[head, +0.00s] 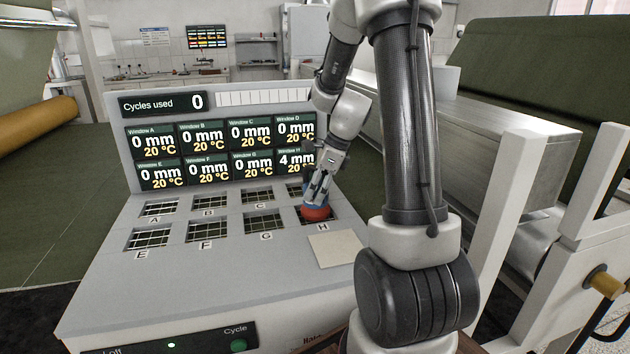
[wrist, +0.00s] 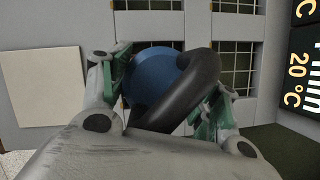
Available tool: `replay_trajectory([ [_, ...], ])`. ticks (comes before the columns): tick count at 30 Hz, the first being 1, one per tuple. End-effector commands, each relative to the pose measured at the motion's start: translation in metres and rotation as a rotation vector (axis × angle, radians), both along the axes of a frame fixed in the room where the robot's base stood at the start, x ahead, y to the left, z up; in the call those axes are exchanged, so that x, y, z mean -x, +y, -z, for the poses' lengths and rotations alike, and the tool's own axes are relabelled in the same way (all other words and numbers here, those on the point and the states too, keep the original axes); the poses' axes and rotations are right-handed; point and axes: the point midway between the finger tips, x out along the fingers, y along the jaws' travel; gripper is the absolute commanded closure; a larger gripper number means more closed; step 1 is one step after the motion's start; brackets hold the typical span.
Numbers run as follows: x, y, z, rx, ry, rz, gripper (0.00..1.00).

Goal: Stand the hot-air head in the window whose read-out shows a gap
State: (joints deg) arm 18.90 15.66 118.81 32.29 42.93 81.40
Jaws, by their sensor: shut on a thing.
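The hot-air head has a red lower part (head: 316,213) and a blue body, which shows in the wrist view (wrist: 150,75) with a thick black curved handle. My gripper (head: 318,190) is shut on it, with a green-lined finger on either side in the wrist view (wrist: 165,90). The head is at window H (head: 334,216), its red part over the opening and upright or nearly so. I cannot tell whether it rests on the window. The read-out of window H (head: 292,160) shows 4 mm and 20 °C. The other read-outs show 0 mm.
Windows A (head: 158,209), B (head: 209,202), E (head: 149,238), F (head: 206,231) and G (head: 263,222) are open grids with nothing on them. A blank pale square plate (head: 337,248) lies in front of H. The cycles counter (head: 197,101) reads 0. A green Cycle button (head: 238,346) is on the front.

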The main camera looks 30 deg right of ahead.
Motion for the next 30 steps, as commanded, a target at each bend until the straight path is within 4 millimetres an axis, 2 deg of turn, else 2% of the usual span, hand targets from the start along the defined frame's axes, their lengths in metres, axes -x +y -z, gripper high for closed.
replay_trajectory([
  [8,-0.001,0.0,0.001,0.0,-0.002,0.0,1.0],
  [9,0.0,0.0,0.002,0.0,0.0,0.0,0.34],
  [12,0.0,0.0,0.002,-0.001,-0.001,0.0,0.16],
  [23,0.0,0.0,0.0,0.0,-0.002,-0.001,0.16],
  [26,0.001,-0.002,-0.009,0.0,-0.003,0.0,0.16],
  [30,0.007,-0.011,-0.033,0.001,-0.005,0.002,0.16],
])
